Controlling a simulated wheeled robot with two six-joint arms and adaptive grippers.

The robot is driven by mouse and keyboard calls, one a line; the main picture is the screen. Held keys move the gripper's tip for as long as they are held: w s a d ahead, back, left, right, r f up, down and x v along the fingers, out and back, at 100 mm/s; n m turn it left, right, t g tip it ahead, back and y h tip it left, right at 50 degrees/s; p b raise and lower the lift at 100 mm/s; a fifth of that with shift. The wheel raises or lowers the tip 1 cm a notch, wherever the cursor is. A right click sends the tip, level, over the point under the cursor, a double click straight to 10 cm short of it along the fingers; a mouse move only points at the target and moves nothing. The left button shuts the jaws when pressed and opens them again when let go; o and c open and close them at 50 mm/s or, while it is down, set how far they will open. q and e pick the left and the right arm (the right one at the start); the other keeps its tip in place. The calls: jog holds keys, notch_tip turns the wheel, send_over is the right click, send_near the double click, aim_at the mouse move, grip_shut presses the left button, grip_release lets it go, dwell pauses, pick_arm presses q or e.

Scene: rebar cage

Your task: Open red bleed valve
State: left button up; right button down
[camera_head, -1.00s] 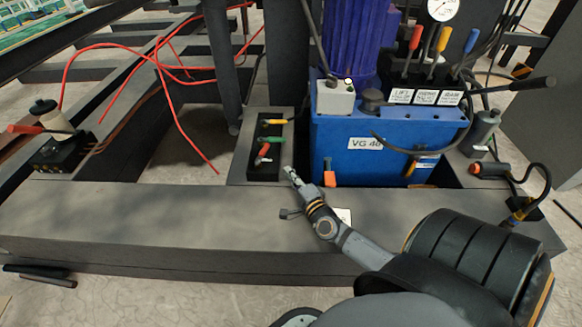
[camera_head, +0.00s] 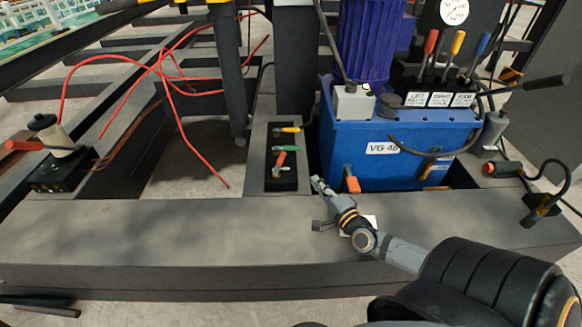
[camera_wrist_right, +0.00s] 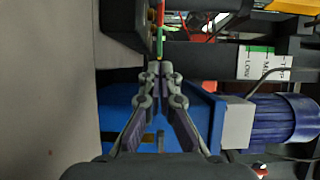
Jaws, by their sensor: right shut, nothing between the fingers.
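The black valve block (camera_head: 281,183) sits in a grey frame left of the blue tank, with yellow, green and red handles in a column. The red bleed valve handle (camera_head: 281,158) is below the green one and slants up to the right. My right gripper (camera_head: 317,183) is shut and empty, right of the block and apart from it, near the tank's front. In the wrist view its fingertips (camera_wrist_right: 160,68) are together, just below a green handle (camera_wrist_right: 160,36), with some red at the top edge. My left gripper is not in view.
The blue tank (camera_head: 345,150) labelled VG 40 stands behind my gripper, with an orange-tipped lever (camera_head: 352,184) close to it. Labelled levers stand on top. A red hose (camera_head: 190,95) loops at the left.

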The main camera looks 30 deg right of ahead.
aim_at(291, 171)
jog(key=w, duration=0.2)
jog(key=w+b, duration=0.1)
jog(key=w, duration=0.2)
jog(key=w+b, duration=0.1)
jog(key=w, duration=0.1)
jog(key=shift+w+d, duration=0.3)
jog(key=w+a, duration=0.2)
jog(key=w, duration=0.1)
jog(key=shift+r+p, duration=0.1)
jog(key=shift+p, duration=0.2)
jog(key=shift+w+a, duration=0.35)
jog(key=shift+w, duration=0.05)
